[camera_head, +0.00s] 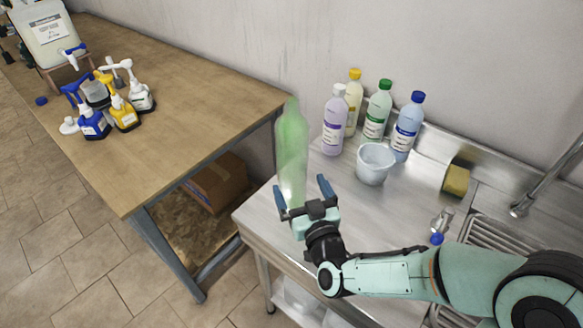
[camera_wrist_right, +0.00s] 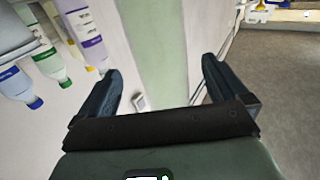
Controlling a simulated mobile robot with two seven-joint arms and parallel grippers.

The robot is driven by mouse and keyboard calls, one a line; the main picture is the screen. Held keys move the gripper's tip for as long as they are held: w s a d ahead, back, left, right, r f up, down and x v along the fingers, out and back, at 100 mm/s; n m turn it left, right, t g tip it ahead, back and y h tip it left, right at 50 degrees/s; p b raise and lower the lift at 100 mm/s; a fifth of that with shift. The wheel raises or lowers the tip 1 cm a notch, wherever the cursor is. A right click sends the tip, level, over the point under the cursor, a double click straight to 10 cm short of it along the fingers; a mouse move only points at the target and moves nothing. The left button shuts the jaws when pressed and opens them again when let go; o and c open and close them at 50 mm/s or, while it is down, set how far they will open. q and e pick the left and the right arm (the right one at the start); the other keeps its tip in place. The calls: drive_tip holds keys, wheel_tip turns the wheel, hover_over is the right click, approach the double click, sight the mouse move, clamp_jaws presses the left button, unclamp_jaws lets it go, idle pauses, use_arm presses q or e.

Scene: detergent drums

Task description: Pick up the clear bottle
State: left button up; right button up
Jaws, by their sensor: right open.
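A tall translucent green-tinted bottle (camera_head: 292,150) stands upright near the left edge of the steel counter in the head view. It is the only see-through bottle of this kind that I make out. My right gripper (camera_head: 303,192) is open at the lower part of this bottle, with its fingers pointing toward it. In the right wrist view the bottle (camera_wrist_right: 165,50) shows as a pale green band between the two open fingers. I cannot tell whether either finger touches it. The bottle's base is partly hidden by the gripper. My left gripper is not in view.
Behind on the steel counter (camera_head: 275,225) stand several labelled bottles, such as a purple one (camera_head: 335,125), and a white cup (camera_head: 375,163). A sponge (camera_head: 456,180) and a tap (camera_head: 545,180) are at right. A wooden table (camera_head: 190,105) with pump bottles is at left.

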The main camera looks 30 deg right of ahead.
sight(290, 171)
wheel_tip(290, 171, down, 2)
drive_tip(key=shift+f, duration=0.1)
drive_tip(key=shift+w+r, duration=0.4)
drive_tip(key=shift+w, duration=0.1)
drive_tip(key=shift+w+d+p, duration=0.2)
drive_tip(key=shift+w+p, duration=0.15)
drive_tip(key=shift+w, duration=0.3)
drive_tip(key=w, duration=0.3)
drive_tip(key=w+d, duration=0.1)
drive_tip(key=w, duration=0.1)
drive_tip(key=shift+w, duration=0.2)
drive_tip(key=c, duration=0.9)
